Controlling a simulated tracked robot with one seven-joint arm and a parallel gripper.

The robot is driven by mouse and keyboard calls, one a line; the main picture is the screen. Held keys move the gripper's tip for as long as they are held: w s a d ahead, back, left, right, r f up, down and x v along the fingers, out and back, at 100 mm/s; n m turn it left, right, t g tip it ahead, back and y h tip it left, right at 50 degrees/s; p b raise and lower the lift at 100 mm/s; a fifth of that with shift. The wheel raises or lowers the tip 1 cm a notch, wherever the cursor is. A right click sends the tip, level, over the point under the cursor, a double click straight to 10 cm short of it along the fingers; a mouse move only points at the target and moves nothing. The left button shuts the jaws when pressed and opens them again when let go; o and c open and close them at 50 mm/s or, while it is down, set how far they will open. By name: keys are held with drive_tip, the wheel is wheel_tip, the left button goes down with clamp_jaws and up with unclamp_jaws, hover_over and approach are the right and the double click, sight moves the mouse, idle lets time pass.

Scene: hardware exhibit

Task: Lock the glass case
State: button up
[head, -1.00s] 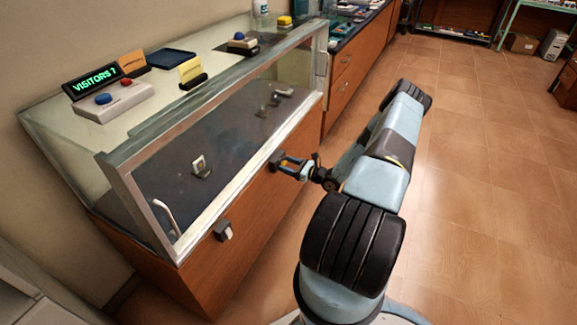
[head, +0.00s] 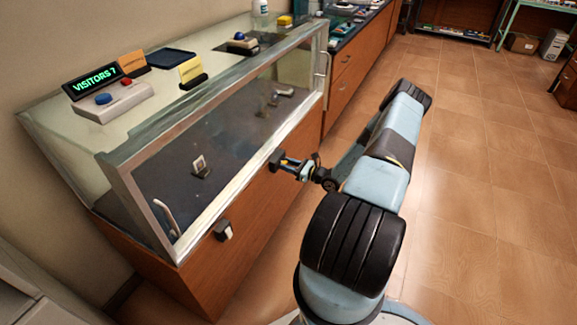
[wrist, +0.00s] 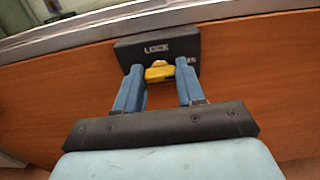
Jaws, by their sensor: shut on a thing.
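The glass case (head: 150,160) stands at left, its clear front in a metal frame above a wooden base. Its dark lock box (wrist: 125,50) is on the wood just below the frame. It reads LOCK at the top, and a partly hidden label shows at its right. A yellow knob (wrist: 159,73) sticks out of the box. My gripper (wrist: 161,80) is shut on the yellow knob, a blue finger on each side. In the head view my gripper (head: 291,166) is at the case front, and the knob is hard to make out.
A second fitting with a pale switch (head: 223,230) is on the wooden front, lower left. Curved handles are at the left (head: 166,216) and right (head: 325,70) of the glass. A visitor display (head: 93,82) sits on top. Tiled floor (head: 470,190) at right is clear.

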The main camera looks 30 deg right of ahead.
drive_tip(key=shift+n, duration=0.3)
drive_tip(key=shift+s+a+f+n, duration=0.1)
drive_tip(key=shift+a+f+n, duration=0.05)
drive_tip(key=shift+n, duration=4.1)
drive_tip(key=shift+s+a+f+n, duration=0.1)
drive_tip(key=shift+n, duration=4.15)
drive_tip(key=shift+s+f+n, duration=0.1)
drive_tip(key=shift+n, duration=0.2)
drive_tip(key=o, duration=1)
drive_tip(key=shift+d, duration=0.1)
drive_tip(key=shift+o, duration=0.2)
drive_tip(key=v, duration=1.3)
drive_tip(key=shift+s+d, duration=0.15)
drive_tip(key=shift+s, duration=0.05)
